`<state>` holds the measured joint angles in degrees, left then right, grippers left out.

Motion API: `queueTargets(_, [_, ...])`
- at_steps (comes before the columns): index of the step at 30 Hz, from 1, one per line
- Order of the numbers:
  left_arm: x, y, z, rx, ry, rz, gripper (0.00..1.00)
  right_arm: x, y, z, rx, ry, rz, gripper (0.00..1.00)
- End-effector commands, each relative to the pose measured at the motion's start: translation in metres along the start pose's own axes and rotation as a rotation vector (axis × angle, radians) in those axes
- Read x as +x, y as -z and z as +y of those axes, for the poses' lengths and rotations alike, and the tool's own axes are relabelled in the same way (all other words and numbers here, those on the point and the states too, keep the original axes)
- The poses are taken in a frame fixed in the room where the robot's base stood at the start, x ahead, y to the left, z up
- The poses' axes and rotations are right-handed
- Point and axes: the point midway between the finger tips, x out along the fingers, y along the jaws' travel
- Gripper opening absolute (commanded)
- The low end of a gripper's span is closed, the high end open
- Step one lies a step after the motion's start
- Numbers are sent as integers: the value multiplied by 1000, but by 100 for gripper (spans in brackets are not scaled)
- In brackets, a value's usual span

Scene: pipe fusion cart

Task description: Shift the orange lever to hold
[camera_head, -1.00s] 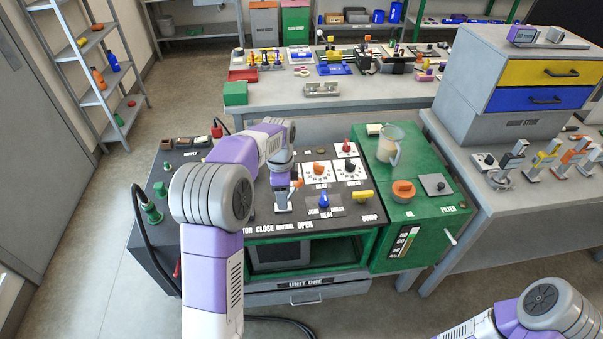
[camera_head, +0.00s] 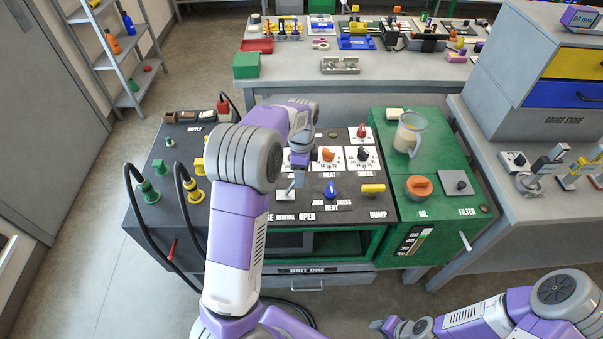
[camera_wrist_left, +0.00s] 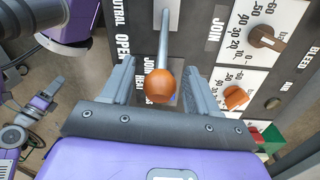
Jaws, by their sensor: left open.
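The orange lever is a metal rod with an orange ball (camera_wrist_left: 160,86) on its end, seen close up in the left wrist view. My left gripper (camera_wrist_left: 158,66) is open, with one finger on each side of the rod and ball; I cannot tell whether either touches. In the head view my left gripper (camera_head: 302,168) is above the cart's black panel and hides the orange ball. The lever's pale base plate (camera_head: 287,195) shows just below, near the NEUTRAL and OPEN labels. No HOLD label is legible. My right gripper (camera_head: 398,326) is low at the bottom edge, its jaws unclear.
Dials with an orange knob (camera_head: 328,154) and a black knob (camera_head: 363,153) are behind. Black hoses (camera_head: 140,215) hang at left. A jug (camera_head: 409,133) stands on the green unit.

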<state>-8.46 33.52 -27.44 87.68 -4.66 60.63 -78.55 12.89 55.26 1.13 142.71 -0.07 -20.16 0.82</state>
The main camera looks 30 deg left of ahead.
Motion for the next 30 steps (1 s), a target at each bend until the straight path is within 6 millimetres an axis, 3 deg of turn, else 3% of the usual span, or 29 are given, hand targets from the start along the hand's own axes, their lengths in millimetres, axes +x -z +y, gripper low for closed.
queueTargets(9, [3, 0, 0, 0, 0, 0, 58, 0, 0, 0, 0, 0, 0, 43])
queueTargets(21, [3, 0, 0, 0, 0, 0, 0, 0, 0, 0, 0, 0, 0, 43])
queueTargets(30, [2, -6, 1, -2, 3, 40, 0, 2, 0, 1, 0, 0, 0, 43])
